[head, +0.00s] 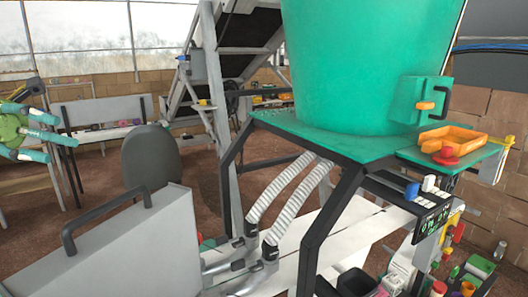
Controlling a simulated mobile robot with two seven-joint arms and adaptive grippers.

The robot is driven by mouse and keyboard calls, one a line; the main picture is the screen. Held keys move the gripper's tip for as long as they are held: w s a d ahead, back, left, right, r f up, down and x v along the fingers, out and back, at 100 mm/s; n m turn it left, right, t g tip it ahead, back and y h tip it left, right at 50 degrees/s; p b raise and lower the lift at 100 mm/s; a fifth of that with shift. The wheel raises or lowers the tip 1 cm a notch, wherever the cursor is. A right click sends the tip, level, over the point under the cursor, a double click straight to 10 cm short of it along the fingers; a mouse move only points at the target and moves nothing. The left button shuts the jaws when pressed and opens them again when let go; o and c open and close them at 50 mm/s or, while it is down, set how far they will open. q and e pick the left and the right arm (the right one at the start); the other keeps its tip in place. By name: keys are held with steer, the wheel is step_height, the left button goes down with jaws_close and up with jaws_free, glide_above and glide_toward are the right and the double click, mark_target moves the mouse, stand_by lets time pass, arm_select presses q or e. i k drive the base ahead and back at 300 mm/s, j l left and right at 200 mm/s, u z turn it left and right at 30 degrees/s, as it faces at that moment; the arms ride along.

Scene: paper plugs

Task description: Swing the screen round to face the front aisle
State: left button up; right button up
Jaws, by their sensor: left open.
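A small dark screen (432,221) with green glowing characters is at the right, below the green tabletop's right end. Its face is turned toward the lower right and I see it at a slant. How it is mounted is hidden by the frame and clutter around it. My left gripper (56,138) is at the far left edge, with its green and teal fingers spread and nothing between them. It is far from the screen, across the picture. My right gripper is not in view.
A big green hopper (350,65) stands on a black-framed stand with ribbed hoses (290,195). A grey box with a black handle (105,215) fills the lower left. Small coloured items crowd the lower right.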

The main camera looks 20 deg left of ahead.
mark_target(150, 249)
steer(key=k+l, duration=0.2)
steer(key=l, duration=0.2)
steer(key=k+l, duration=0.45)
steer(key=l, duration=0.3)
